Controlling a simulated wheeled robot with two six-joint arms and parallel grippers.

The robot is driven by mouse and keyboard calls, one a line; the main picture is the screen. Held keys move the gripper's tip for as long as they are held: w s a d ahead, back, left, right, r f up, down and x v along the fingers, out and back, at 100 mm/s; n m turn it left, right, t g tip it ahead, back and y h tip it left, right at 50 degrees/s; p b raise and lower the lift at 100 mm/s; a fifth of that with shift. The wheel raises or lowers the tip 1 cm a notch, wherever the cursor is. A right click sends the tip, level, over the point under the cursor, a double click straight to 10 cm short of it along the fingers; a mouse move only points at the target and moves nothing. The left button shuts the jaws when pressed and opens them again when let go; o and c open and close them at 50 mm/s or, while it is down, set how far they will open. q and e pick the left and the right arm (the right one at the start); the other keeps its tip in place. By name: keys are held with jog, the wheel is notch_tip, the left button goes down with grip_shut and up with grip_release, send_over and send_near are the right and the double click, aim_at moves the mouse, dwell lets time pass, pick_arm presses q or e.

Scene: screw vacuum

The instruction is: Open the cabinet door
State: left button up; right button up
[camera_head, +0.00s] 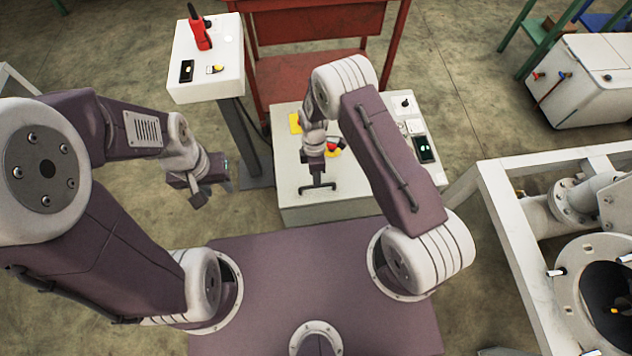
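No cabinet door can be made out for certain. A low white cabinet-like box (345,199) stands directly ahead, with a red-and-yellow button, a dark screen device (424,149) and small fittings on top. My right gripper (317,187) points down in front of or over this box, its dark fingers apart with nothing between them. Whether it touches the box cannot be told. My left gripper (203,194) hangs to the left of the box, over the floor, and its fingers are too small and angled to read. No held object shows in it.
A white control box (207,84) on a grey post, with a red handle (199,30), stands at the back left. A red metal bench (316,25) is behind. A white frame with pipework (515,235) fills the right. Another white box (582,82) stands at the upper right.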

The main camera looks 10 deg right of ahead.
jog(key=f, duration=0.3)
jog(key=shift+s+f, duration=0.1)
jog(key=shift+s, duration=0.2)
jog(key=shift+c, duration=0.3)
grip_shut()
dwell(0.9)
